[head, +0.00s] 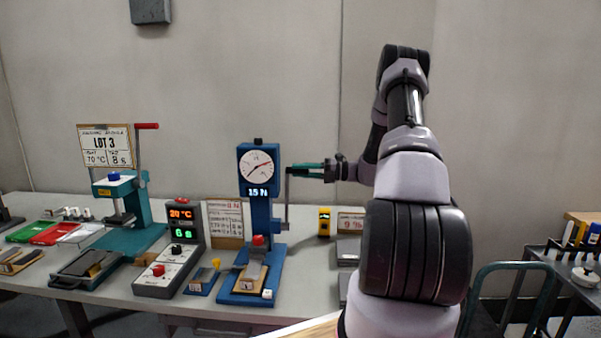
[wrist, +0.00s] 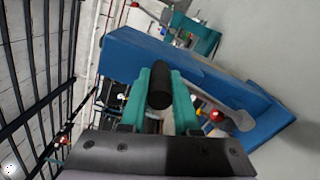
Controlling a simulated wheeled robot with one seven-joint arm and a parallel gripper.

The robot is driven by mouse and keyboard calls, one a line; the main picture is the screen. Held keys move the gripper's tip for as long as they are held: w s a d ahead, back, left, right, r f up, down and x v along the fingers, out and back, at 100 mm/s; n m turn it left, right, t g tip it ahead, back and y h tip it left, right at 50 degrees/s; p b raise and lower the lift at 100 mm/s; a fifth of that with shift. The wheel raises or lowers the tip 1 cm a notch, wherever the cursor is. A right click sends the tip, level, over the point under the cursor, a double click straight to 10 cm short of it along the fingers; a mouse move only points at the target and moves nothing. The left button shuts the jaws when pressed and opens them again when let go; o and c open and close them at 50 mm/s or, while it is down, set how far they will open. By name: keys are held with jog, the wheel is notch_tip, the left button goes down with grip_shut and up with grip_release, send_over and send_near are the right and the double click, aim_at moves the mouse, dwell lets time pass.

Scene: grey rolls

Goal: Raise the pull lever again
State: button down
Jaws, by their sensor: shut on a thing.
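The blue pull tester (head: 258,212) stands on the table with a round dial and a display reading 15 N. A grey lever bar (head: 287,202) stands upright along its right side. My gripper (head: 297,169), with teal fingers, reaches in from the right at the bar's upper end. In the wrist view my gripper (wrist: 160,88) is shut on the lever's black cylindrical grip (wrist: 160,80), with one finger on each side. The tester's blue body (wrist: 140,55) lies just beyond it. A red knob (head: 258,240) sits low on the tester, above a grey strip.
A teal press (head: 140,215) with a red-handled lever stands left. A control box (head: 172,264) with red and green readouts is between them. A yellow device (head: 324,221) stands right of the tester.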

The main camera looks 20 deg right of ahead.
jog(key=shift+d, duration=0.1)
jog(key=c, duration=0.7)
grip_release()
jog(key=shift+o, duration=0.2)
jog(key=v, duration=1)
jog(key=shift+d, duration=0.35)
jog(key=shift+f, duration=0.1)
jog(key=shift+s+d, duration=0.1)
jog(key=shift+d, duration=0.05)
